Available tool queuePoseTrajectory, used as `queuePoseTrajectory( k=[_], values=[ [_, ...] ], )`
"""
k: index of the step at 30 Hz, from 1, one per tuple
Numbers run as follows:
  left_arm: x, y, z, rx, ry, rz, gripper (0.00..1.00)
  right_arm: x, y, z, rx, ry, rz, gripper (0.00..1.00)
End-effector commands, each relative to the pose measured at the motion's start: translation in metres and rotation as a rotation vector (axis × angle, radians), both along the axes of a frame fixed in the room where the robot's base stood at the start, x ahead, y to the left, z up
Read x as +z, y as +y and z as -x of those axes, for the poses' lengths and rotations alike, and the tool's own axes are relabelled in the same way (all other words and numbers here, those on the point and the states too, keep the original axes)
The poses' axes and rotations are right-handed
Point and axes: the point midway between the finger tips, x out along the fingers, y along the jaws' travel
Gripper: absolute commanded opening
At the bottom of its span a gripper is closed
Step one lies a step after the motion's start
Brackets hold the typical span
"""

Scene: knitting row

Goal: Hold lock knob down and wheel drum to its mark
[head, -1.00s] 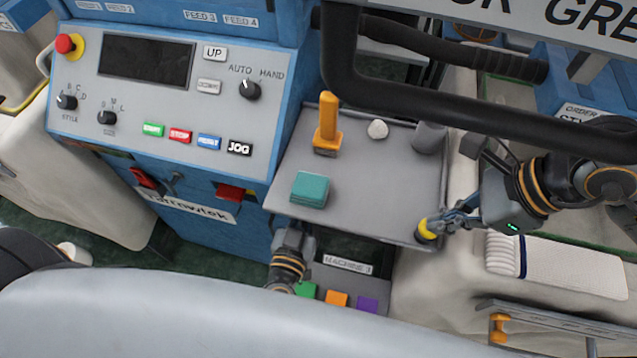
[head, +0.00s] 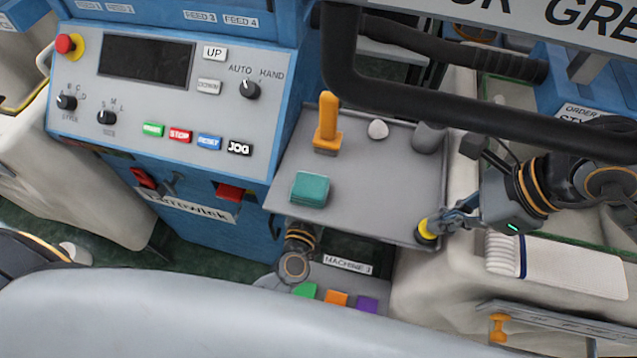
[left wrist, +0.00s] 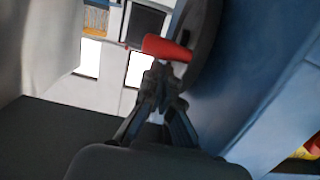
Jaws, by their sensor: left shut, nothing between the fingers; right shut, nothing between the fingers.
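In the left wrist view a dark round wheel (left wrist: 207,45) has a red handle (left wrist: 167,47). My left gripper (left wrist: 160,76) is shut and empty, its tips right by the handle; contact is unclear. In the head view the left fingers are hidden under the tray. I see no drum mark.
The tray holds an orange lever (head: 327,125), a teal block (head: 310,188) and a pale lump (head: 378,129). A blue control panel (head: 150,95) stands left. A black bar (head: 470,115) crosses above the tray. A folded white knit (head: 570,266) lies right.

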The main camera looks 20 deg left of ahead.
Motion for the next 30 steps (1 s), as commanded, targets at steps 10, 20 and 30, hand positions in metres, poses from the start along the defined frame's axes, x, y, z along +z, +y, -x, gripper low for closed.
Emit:
queuePoseTrajectory(
  k=[10, 20, 30],
  values=[
    [-0.017, 0.000, 0.001, 0.001, 0.001, 0.000, 0.00, -0.003, -0.001, 0.002, 0.002, 0.008, 0.006, 0.00],
    [-0.016, 0.000, 0.001, 0.000, 0.001, 0.001, 0.00, -0.003, -0.001, 0.002, 0.001, 0.009, 0.006, 0.00],
    [0.026, 0.001, 0.014, 0.008, -0.001, 0.007, 0.00, -0.003, -0.001, 0.002, 0.001, 0.009, 0.006, 0.00]
  ],
)
